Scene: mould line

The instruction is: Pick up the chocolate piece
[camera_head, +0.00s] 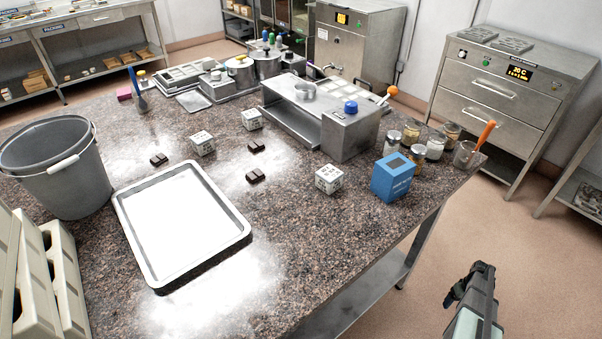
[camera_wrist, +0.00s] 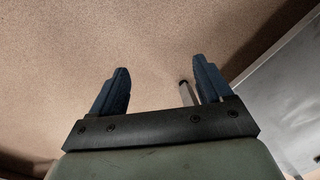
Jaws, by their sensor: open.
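Several small dark brown chocolate pieces lie on the speckled granite table (camera_head: 290,230). One chocolate piece (camera_head: 159,160) is at the left, another (camera_head: 255,147) is near the middle, and a third (camera_head: 255,176) is a little nearer. My gripper (camera_head: 472,275) is off the table's right side, above the floor, far from the chocolate. In the wrist view my gripper (camera_wrist: 160,85) shows two dark fingers spread apart with nothing between them. No chocolate shows in that view.
A white-lined metal tray (camera_head: 243,238) lies in front of the chocolate. White printed cubes (camera_head: 329,179) stand around the pieces, with a blue box (camera_head: 393,178) and jars (camera_head: 435,148) to the right. A grey bucket (camera_head: 60,170) stands left, a steel machine (camera_head: 350,135) behind.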

